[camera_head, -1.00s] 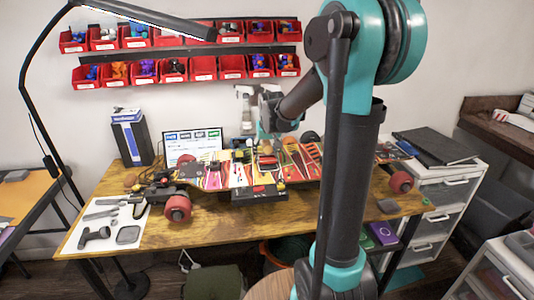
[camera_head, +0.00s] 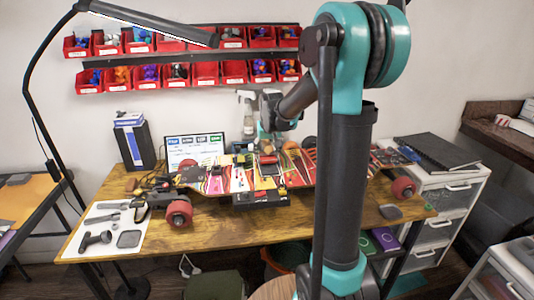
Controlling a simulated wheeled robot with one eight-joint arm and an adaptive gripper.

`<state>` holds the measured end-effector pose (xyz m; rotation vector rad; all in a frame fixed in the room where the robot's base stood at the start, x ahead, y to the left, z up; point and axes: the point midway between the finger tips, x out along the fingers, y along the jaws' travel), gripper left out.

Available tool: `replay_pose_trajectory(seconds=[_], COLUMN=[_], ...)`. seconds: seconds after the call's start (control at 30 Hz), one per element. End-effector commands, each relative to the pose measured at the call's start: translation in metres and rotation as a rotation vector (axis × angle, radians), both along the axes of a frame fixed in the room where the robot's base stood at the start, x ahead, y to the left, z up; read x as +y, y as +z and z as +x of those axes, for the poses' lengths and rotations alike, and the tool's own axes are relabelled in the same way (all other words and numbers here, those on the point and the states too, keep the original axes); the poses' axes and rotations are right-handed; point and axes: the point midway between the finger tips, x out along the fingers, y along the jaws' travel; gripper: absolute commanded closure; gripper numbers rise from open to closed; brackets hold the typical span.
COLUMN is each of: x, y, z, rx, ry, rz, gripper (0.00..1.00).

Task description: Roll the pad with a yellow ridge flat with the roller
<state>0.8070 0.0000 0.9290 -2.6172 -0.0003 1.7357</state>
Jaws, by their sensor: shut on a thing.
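A long board with red wheels (camera_head: 179,213) lies across the table, and its top carries several coloured pads. A pink pad (camera_head: 215,181) is on its left part, with white and yellow strips beside it. Yellow shows on more than one strip, and I cannot tell which pad has the yellow ridge or whether it is flat. My gripper (camera_head: 267,150) is low over the middle of the board, small and partly hidden against the clutter. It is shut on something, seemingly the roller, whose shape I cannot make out. I cannot tell whether it touches a pad.
The wooden table (camera_head: 225,232) is clear along its front. A white sheet with grey tools (camera_head: 102,238) lies at its left. A screen (camera_head: 195,146) and a dark blue box (camera_head: 134,143) stand behind the board. White drawers (camera_head: 440,190) are at the right, and red bins (camera_head: 205,73) hang on the wall.

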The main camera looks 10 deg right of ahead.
Motion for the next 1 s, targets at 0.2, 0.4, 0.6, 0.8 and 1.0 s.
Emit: replay_pose_trajectory(seconds=[0.2, 0.4, 0.6, 0.8, 1.0], x=[0.000, 0.000, 0.000, 0.000, 0.000], y=[0.021, 0.039, 0.056, 0.064, 0.064], z=[0.000, 0.000, 0.000, 0.000, 0.000], rx=[-0.001, -0.001, -0.001, -0.001, -0.001], ry=[0.000, 0.000, 0.000, 0.000, 0.000], rz=[0.000, 0.000, 0.000, 0.000, 0.000], gripper=[0.61, 0.61, 0.61, 0.61, 0.61])
